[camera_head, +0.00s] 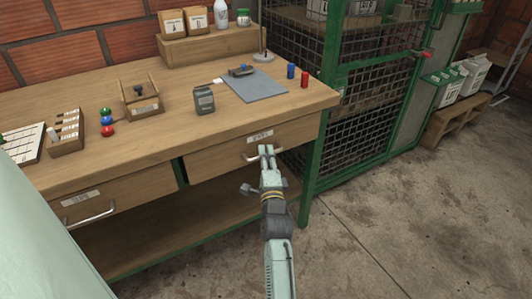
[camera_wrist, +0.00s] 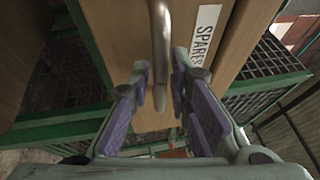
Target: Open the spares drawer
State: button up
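The spares drawer (camera_head: 225,158) is the right-hand wooden drawer under the workbench top, and its front looks closed. Its metal handle (camera_wrist: 160,40) runs down the middle of the wrist view, beside a white label (camera_wrist: 205,35) reading SPARES. In the head view the handle (camera_head: 252,157) is partly hidden by my gripper (camera_head: 266,149). In the wrist view my gripper (camera_wrist: 161,78) has its two purple-padded fingers on either side of the handle, with narrow gaps visible. It is open; whether either pad touches the bar is hard to tell.
A second drawer (camera_head: 120,199) with its own handle is at left. A green mesh cage (camera_head: 360,115) stands right; open concrete floor (camera_head: 420,220) lies front right.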

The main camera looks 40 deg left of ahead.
jog(key=shift+w+a, duration=0.15)
jog(key=shift+c, duration=0.6)
grip_shut()
